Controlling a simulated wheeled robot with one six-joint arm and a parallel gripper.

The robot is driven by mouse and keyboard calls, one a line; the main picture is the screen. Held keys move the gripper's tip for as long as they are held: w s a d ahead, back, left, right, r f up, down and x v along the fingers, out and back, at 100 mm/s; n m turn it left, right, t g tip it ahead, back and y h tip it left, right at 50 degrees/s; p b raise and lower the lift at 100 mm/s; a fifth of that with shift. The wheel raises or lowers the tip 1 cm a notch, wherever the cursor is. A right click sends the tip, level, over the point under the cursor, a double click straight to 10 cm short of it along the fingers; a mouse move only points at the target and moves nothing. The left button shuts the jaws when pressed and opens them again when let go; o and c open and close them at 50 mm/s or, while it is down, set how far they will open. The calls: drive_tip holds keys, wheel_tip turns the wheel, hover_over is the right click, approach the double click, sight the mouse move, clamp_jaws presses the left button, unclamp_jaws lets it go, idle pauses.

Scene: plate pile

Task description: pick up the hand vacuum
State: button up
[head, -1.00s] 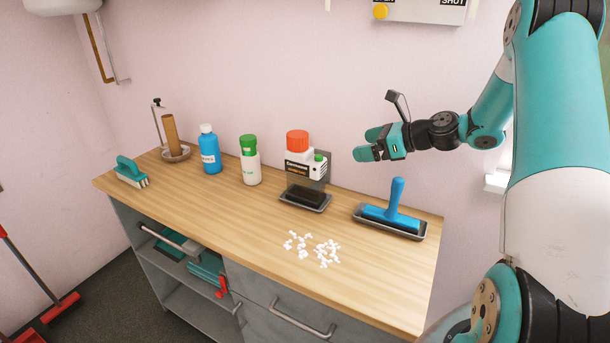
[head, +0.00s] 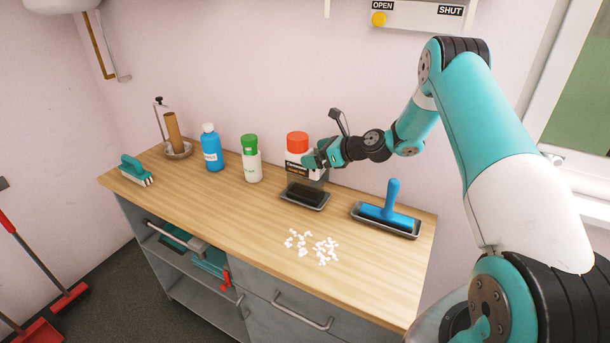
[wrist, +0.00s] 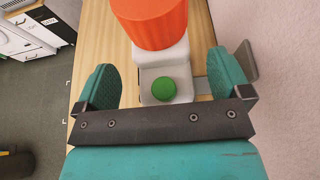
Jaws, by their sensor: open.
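The white device with an orange top, a green knob and a dark foot, which I take to be the hand vacuum (head: 299,156), stands upright in a small grey tray (head: 318,206) on the wooden counter. My gripper (head: 312,160) is in front of its right upper side in the head view and hides the green knob there. In the wrist view my gripper (wrist: 164,72) is open, its teal fingers apart. The vacuum's white body and green knob (wrist: 164,89) show between them, with the orange top beyond. No contact is visible; I cannot tell the exact gap.
A green-capped white bottle (head: 252,165) and a blue bottle (head: 211,150) stand left of the vacuum. A blue-handled tool (head: 391,207) lies in a tray to the right. White bits (head: 320,248) are scattered in front. The wall is close behind.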

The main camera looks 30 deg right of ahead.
drive_tip(key=shift+x, duration=1.1)
clamp_jaws()
drive_tip(key=shift+r, duration=0.2)
